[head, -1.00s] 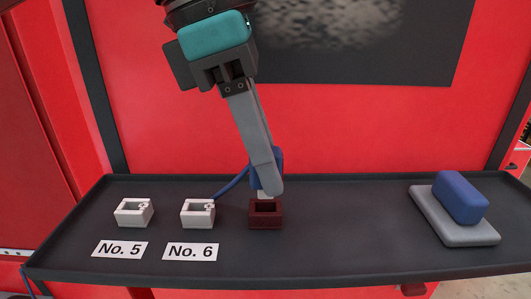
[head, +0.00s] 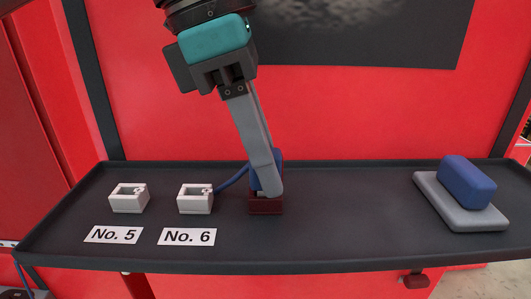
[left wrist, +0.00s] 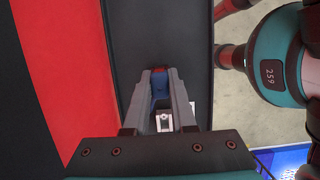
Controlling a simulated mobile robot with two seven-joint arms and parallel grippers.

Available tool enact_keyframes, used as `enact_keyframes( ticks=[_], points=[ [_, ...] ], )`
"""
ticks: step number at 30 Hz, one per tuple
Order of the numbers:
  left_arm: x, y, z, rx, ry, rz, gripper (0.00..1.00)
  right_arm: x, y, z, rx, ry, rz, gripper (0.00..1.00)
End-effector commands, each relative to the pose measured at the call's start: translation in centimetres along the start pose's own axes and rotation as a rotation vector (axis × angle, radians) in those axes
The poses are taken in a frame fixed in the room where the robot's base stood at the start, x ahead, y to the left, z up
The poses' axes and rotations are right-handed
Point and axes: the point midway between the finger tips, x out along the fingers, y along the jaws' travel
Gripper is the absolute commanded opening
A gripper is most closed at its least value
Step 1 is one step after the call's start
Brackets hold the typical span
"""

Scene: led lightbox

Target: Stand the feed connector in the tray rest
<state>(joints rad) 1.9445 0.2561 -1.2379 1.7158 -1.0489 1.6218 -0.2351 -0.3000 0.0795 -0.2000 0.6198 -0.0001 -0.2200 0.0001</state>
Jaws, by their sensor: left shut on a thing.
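The feed connector (head: 255,180) is a blue block with a blue cable (head: 233,179) running off to the left. My left gripper (head: 270,188) is shut on it, fingers pointing down. The connector stands about upright, its lower end at the dark red tray rest (head: 265,206). The fingertips hide the rest's opening, so how deep the connector sits cannot be told. In the left wrist view the connector (left wrist: 160,92) shows between the two fingers, with the dark red rest (left wrist: 159,69) just beyond it. My right gripper is not in view.
Two white sockets stand to the left on the dark tray (head: 340,225), behind labels No. 5 (head: 114,235) and No. 6 (head: 187,236). A blue block (head: 467,183) on a grey pad (head: 440,203) is at the right. The tray between rest and pad is clear.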

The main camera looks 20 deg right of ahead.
Motion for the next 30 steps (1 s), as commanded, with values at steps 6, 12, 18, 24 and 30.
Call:
enact_keyframes(
  ticks=[6,12,18,24,30],
  points=[
    [0.0,0.0,0.0,0.000,0.000,0.001,0.44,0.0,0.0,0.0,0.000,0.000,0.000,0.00],
    [0.0,0.0,0.0,0.000,0.000,0.001,0.59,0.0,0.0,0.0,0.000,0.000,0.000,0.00],
    [0.0,0.0,0.0,0.000,0.000,0.001,0.59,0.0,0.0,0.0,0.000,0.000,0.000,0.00],
    [-1.1,0.0,0.1,-0.001,-0.001,0.001,0.59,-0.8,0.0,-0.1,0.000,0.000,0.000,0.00],
    [-2.8,0.0,0.1,-0.001,0.000,0.000,0.59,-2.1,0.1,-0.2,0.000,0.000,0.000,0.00]
  ],
)
